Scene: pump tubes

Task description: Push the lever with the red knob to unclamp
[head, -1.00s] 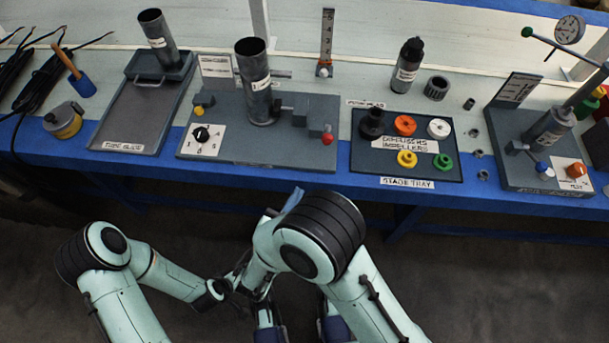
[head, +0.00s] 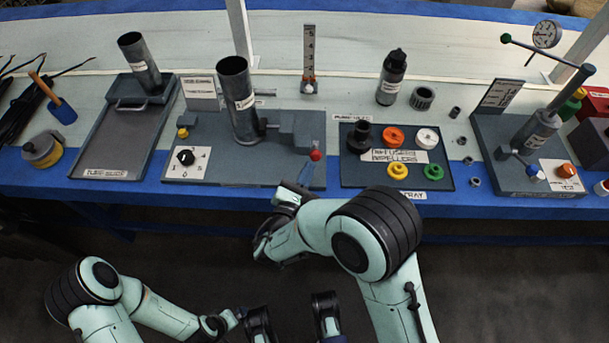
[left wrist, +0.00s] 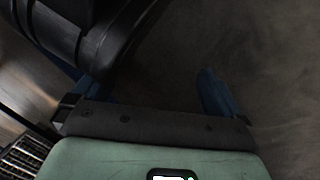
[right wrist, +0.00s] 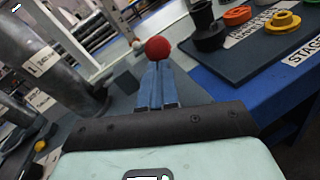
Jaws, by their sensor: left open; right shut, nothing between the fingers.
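The red knob (head: 315,155) is on the lever at the right end of the clamp block (head: 292,130), on the grey clamp plate (head: 240,172). A metal tube (head: 238,100) stands upright beside the block. My right gripper (head: 304,172) is shut and empty, its blue fingers just in front of the red knob. In the right wrist view the closed fingertips (right wrist: 159,64) point at the red knob (right wrist: 158,47), which shows right beyond them; I cannot tell if they touch. My left gripper (left wrist: 150,85) is open and empty, low over the floor.
A dial (head: 186,157) and a small yellow knob (head: 183,133) sit left on the clamp plate. The stage tray (head: 350,178) with several coloured rings lies right of it. A tilted tube (head: 138,60) stands at the left. A gauge fixture (head: 500,170) is at the far right.

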